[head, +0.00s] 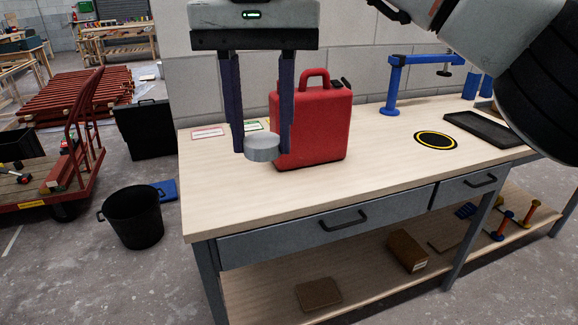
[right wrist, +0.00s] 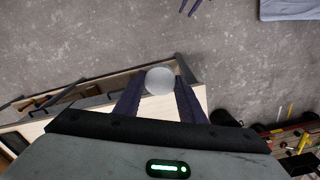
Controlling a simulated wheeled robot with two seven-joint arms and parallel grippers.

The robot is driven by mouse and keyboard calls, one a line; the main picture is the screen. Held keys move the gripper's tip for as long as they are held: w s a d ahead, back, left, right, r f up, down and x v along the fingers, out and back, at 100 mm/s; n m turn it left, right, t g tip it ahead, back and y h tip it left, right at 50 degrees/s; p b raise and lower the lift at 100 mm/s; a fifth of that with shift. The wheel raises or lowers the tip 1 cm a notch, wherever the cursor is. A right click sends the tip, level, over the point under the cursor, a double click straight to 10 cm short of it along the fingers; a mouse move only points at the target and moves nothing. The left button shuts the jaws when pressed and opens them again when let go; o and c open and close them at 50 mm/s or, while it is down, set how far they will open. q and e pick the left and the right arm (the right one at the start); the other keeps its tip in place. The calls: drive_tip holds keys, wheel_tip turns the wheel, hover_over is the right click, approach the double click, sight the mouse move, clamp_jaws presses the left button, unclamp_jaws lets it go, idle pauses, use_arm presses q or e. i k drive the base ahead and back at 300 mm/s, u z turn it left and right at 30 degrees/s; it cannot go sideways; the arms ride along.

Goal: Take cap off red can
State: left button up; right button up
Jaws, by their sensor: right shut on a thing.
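The red can (head: 325,130) stands upright on the workbench, with its red handle and a small black part on top. My right gripper (head: 262,148) hangs in front of the can's left side, fingers pointing down. It is shut on a round silver-grey cap (head: 262,154), which is apart from the can's top. The cap also shows as a pale disc between the fingertips in the right wrist view (right wrist: 159,80). The right finger hides part of the can's left edge.
The workbench (head: 225,195) has a black disc with a yellow ring (head: 436,140), a black tray (head: 482,128) and a blue stand (head: 394,90) to the right. Labels (head: 207,133) lie at its back left. The bench's front left is clear. A black bucket (head: 133,217) stands on the floor.

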sight(320, 130)
drive_tip(key=z, duration=0.05)
drive_tip(key=k, duration=0.1)
drive_tip(key=u, duration=2)
drive_tip(key=i, duration=2.05)
drive_tip(key=z, duration=2.35)
drive_tip(key=i, duration=0.5)
drive_tip(key=u, duration=0.15)
